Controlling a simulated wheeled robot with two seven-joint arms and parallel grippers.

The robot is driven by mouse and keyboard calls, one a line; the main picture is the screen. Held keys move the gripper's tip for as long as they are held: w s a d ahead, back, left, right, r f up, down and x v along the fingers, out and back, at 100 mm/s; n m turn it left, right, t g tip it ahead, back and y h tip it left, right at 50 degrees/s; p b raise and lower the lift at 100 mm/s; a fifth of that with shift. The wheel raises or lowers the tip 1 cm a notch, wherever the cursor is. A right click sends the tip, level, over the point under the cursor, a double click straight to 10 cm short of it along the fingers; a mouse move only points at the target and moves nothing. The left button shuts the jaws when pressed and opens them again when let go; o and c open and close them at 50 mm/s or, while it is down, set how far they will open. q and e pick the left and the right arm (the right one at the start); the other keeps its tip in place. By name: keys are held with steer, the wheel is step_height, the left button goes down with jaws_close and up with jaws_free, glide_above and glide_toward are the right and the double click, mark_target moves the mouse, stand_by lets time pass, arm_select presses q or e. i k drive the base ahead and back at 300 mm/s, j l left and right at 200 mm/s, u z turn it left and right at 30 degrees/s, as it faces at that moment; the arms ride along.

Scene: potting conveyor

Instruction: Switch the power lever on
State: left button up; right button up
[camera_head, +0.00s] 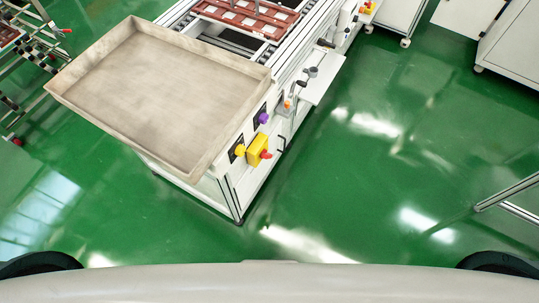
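A white potting conveyor machine (222,190) stands at the upper middle of the head view, with its control side facing right. On that side is a yellow box (256,148) with a red knob (265,154). Near it are a yellow knob (240,151) and a purple knob (263,118), each on a dark plate. A small device with an orange part (287,104) and a dark-tipped handle (302,84) sit further up. I cannot tell which of these is the power lever or how it is set. Neither of my grippers is in view.
A large empty beige tray (150,92) covers the machine's near end and overhangs it. A reddish-brown tray (245,14) lies on the conveyor. A metal rack stands at the left, white cabinets (512,45) at the upper right. Green floor (370,190) is open to the right.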

mark_target(264, 154)
steer(key=k+l, duration=0.1)
steer(key=l, duration=0.35)
steer(key=k+l+z, duration=0.1)
steer(key=l, duration=0.3)
steer(key=k+l, duration=0.15)
steer(key=l, duration=0.3)
steer(key=k+l+z, duration=0.1)
steer(key=l, duration=0.35)
